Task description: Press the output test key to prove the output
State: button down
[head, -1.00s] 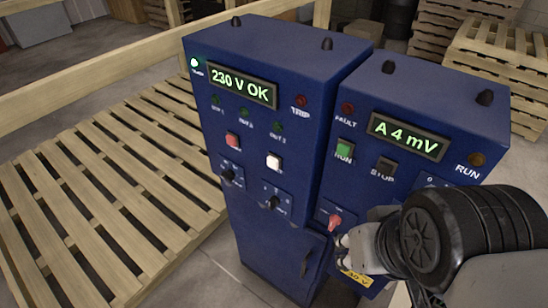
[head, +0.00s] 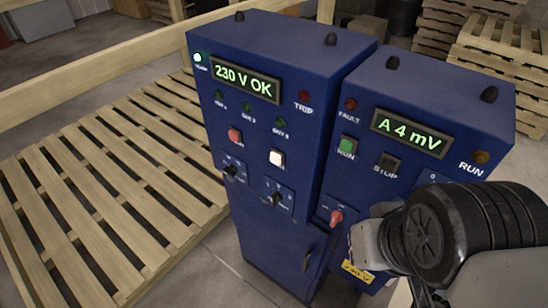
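Two blue cabinets stand side by side. The left cabinet (head: 262,190) has a lit display (head: 244,84) reading "230 V OK", a red key (head: 235,136), a white key (head: 276,157) and two small black knobs below. The key labels are too small to read, so I cannot tell which is the output test key. The right cabinet (head: 448,78) has a display (head: 408,132) reading "A 4 mV", a green RUN key (head: 347,146), a dark STOP key (head: 388,164) and a red switch (head: 337,216). My gripper (head: 362,246) is low in front of the right cabinet; its fingers cannot be made out.
A wooden pallet surface (head: 120,185) lies to the left, with a wooden rail (head: 130,62) behind it. Stacked pallets (head: 497,52) stand at the back right. A green lamp (head: 198,57) is lit; the TRIP (head: 304,96) and FAULT (head: 350,104) lamps look dark.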

aim_at(275, 159)
jog(key=k+j, duration=0.1)
jog(key=j, duration=0.4)
jog(key=k+j, duration=0.1)
jog(key=j, duration=0.35)
jog(key=k+j+z, duration=0.1)
jog(key=j, duration=0.4)
jog(key=k+j, duration=0.1)
jog(key=j, duration=0.35)
